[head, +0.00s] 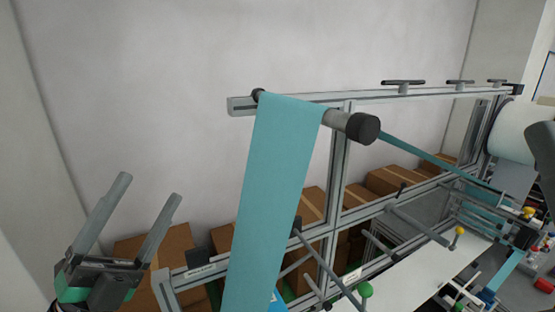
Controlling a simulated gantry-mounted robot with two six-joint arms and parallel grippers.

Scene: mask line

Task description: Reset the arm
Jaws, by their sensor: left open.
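My left gripper (148,198) is at the lower left of the head view. Its two grey fingers point up and to the right and stand apart, with nothing between them. It is to the left of the metal frame and clear of the hanging blue web (271,200). My right gripper does not show; a dark rounded shape at the right edge is too cropped to name.
The blue web hangs from a roller (338,121) on the aluminium frame (340,175). Cardboard boxes (390,180) stand behind the frame along the wall. A large white roll (512,130) is at the right. The space above my left gripper is free.

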